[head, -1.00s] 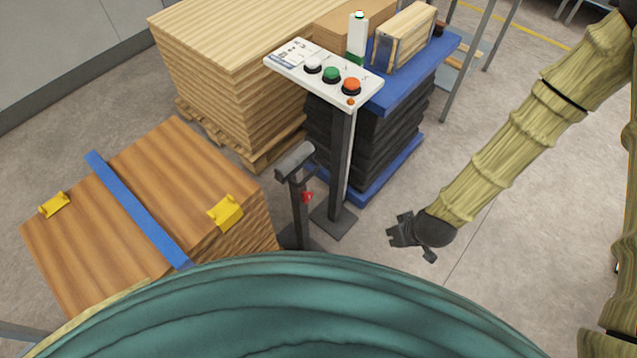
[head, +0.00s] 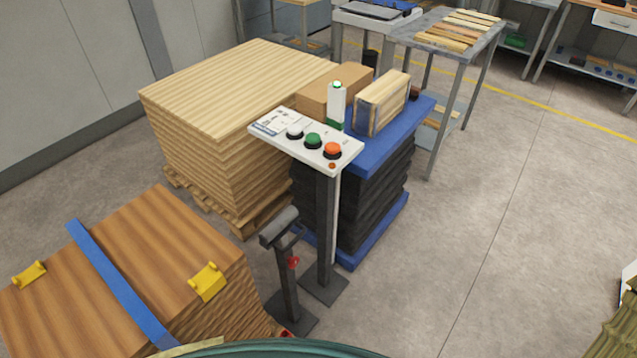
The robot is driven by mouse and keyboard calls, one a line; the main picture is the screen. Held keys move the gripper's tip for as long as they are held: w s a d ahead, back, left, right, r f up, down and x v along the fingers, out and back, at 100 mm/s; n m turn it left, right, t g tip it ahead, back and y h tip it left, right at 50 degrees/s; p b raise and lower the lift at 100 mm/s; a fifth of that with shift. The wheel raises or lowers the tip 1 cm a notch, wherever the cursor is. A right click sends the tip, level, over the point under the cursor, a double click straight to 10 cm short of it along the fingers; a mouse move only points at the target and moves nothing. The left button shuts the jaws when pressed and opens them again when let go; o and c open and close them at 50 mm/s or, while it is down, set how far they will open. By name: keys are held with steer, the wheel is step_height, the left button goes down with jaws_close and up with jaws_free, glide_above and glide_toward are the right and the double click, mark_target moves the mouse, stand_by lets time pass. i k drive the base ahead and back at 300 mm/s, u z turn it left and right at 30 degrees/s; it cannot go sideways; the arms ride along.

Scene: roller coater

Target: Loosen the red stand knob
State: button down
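The red stand knob (head: 293,262) is a small red piece on the side of a short dark grey stand (head: 287,280) in the lower middle of the head view. The stand carries a grey horizontal bar (head: 279,227) on top and has a dark foot plate. The knob faces right, toward the control post. A second small red spot (head: 286,333) shows low by the foot plate.
A control panel (head: 268,127) on a dark post stands right behind the stand. A wood-grained block (head: 140,240) with a blue strap is at left. A blue lift table (head: 385,150) and board stack (head: 230,90) are behind. Floor (head: 500,220) at right is clear.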

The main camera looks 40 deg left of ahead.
mark_target(293, 261)
steer(key=z, duration=0.1)
steer(key=k, duration=1.1)
steer(key=u, duration=1.15)
steer(key=i, duration=0.5)
steer(key=z, duration=0.05)
